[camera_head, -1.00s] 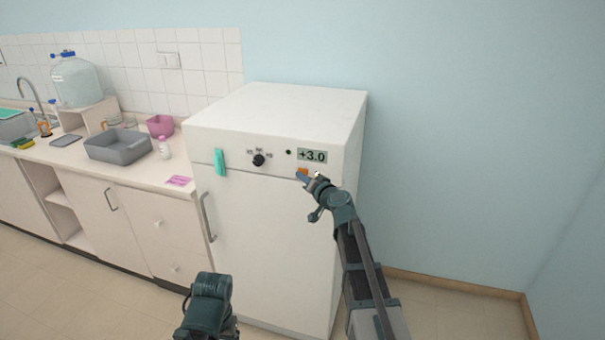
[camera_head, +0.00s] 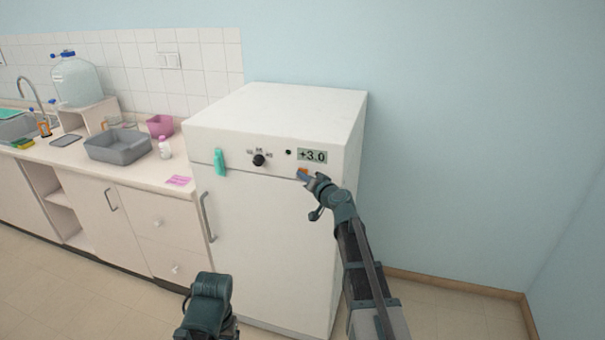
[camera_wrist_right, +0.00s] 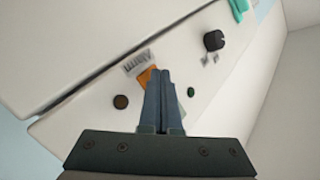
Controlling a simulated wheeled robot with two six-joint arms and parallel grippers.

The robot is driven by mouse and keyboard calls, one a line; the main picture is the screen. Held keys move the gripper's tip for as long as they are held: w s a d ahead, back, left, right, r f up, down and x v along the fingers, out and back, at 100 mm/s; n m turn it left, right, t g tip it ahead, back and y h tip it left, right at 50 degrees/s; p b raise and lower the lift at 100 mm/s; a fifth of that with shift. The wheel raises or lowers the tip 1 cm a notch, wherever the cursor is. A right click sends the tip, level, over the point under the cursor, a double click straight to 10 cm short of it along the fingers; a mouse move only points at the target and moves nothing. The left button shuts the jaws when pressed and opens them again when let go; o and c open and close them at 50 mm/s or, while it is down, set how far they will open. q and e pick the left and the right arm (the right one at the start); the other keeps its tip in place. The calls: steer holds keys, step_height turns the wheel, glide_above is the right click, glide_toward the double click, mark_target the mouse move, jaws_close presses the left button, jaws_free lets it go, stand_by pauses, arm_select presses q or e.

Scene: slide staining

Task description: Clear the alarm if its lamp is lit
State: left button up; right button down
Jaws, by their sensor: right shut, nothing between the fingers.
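A white fridge (camera_head: 265,235) stands against the wall with a control strip along its top front. The strip carries a black knob (camera_head: 259,160), a small dark green round spot (camera_head: 288,152) that does not glow, and a display (camera_head: 312,156) reading +3.0. An orange square (camera_wrist_right: 149,76) sits beside the "Alarm" label (camera_wrist_right: 137,62) in the right wrist view, with a dark brown round piece (camera_wrist_right: 121,101) near it. My right gripper (camera_wrist_right: 165,73) is shut and empty, its tips beside the orange square and partly covering it. I cannot tell if they touch.
A teal piece (camera_head: 220,162) is on the fridge front above the door handle (camera_head: 208,217). The counter at the left holds a grey basin (camera_head: 118,148), a pink container (camera_head: 160,126), a white bottle (camera_head: 165,148) and a large water jug (camera_head: 77,80). Floor right of the fridge is clear.

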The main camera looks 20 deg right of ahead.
steer(key=shift+s+a, duration=0.4)
steer(key=shift+s, duration=0.2)
steer(key=shift+s, duration=0.1)
steer(key=s+a, duration=0.1)
steer(key=s, duration=0.1)
steer(key=s+a, duration=0.1)
steer(key=s, duration=0.1)
steer(key=shift+a, duration=0.4)
stand_by(0.6)
